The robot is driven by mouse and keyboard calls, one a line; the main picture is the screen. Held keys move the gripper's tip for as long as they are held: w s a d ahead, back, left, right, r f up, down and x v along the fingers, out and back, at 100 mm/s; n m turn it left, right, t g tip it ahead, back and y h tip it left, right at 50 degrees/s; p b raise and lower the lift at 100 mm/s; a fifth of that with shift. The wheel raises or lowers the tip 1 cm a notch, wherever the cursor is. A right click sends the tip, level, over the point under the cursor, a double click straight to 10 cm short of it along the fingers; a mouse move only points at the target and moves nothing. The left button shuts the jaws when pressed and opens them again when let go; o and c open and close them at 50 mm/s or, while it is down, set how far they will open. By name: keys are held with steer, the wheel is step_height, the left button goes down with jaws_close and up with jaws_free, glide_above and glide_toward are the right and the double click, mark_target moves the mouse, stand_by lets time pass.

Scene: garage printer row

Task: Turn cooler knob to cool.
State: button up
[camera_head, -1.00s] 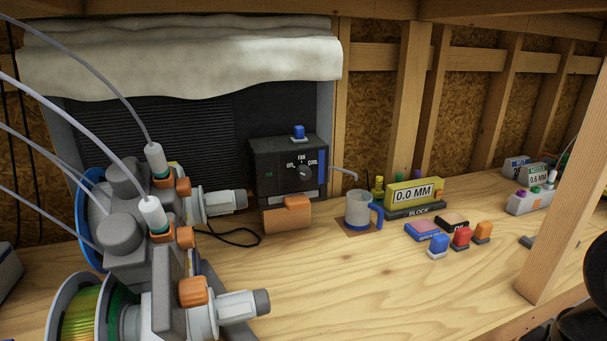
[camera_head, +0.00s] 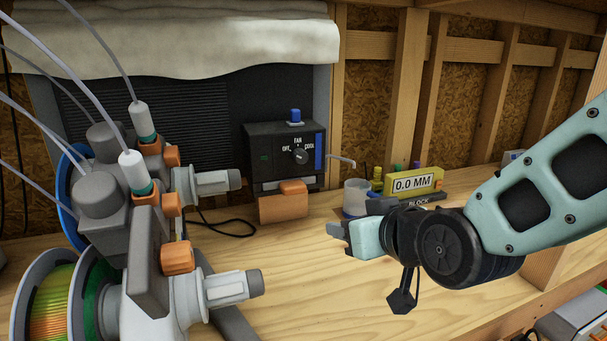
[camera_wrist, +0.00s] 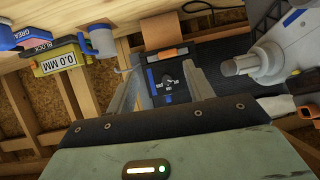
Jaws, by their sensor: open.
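The cooler (camera_head: 262,142) is a dark box at the back, with a blue button on top and a blue strip at its right. Its round dark knob (camera_head: 300,157) sits below the labels OFF, FAN and COOL; I cannot tell surely where it points. My gripper (camera_head: 338,238) is open and empty, to the right of and below the cooler, in front of the grey cup, and apart from the knob. In the wrist view the cooler (camera_wrist: 185,57) appears upside down, and its knob (camera_wrist: 168,82) shows between the fingers of my gripper (camera_wrist: 165,78).
A grey machine with orange clamps and spools (camera_head: 150,225) crowds the left. The grey cup (camera_head: 356,197) is partly hidden by my gripper. A yellow 0.0 MM block (camera_head: 413,184) stands behind my arm. Bare bench (camera_head: 310,285) lies in front of the cooler. An orange tray (camera_head: 283,205) juts below it.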

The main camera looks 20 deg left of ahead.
steer(key=w+a+r+t+y+b, duration=0.2)
steer(key=w+a+t, duration=0.2)
steer(key=t+p, duration=0.1)
steer(key=p, duration=0.3)
glide_toward(302, 160)
steer(key=x, duration=0.9)
steer(key=shift+w+r, duration=0.1)
steer(key=shift+b, duration=0.35)
steer(key=c, duration=1)
